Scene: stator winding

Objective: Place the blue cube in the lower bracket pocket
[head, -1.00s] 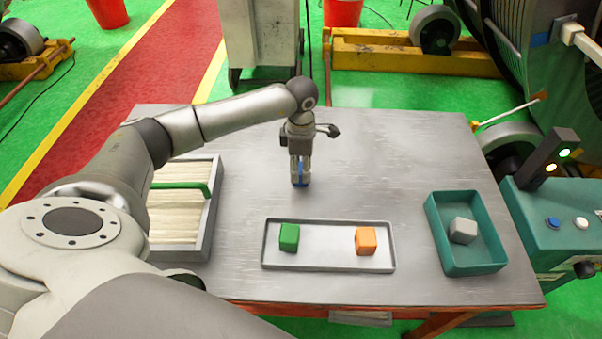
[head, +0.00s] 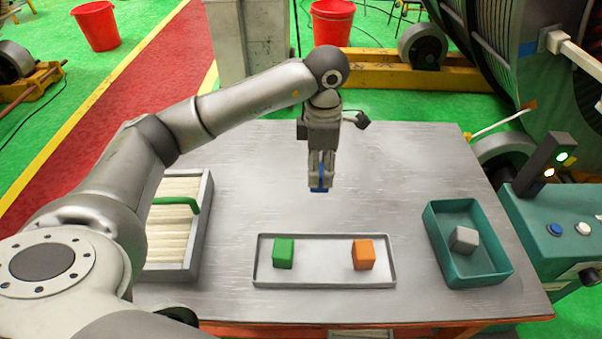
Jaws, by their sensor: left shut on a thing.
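My left gripper (head: 320,184) points down over the middle of the metal table. It is shut on the blue cube (head: 321,190), of which only a small part shows between and below the fingers. The cube appears to be above the table, clear of the tray in front of it. I see no bracket with a lower pocket in this view. My right gripper is not in view.
A shallow grey tray (head: 322,281) holds a green cube (head: 284,253) and an orange cube (head: 363,254). A teal bin (head: 480,279) with a grey cube (head: 464,239) stands at right. The table's back is clear.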

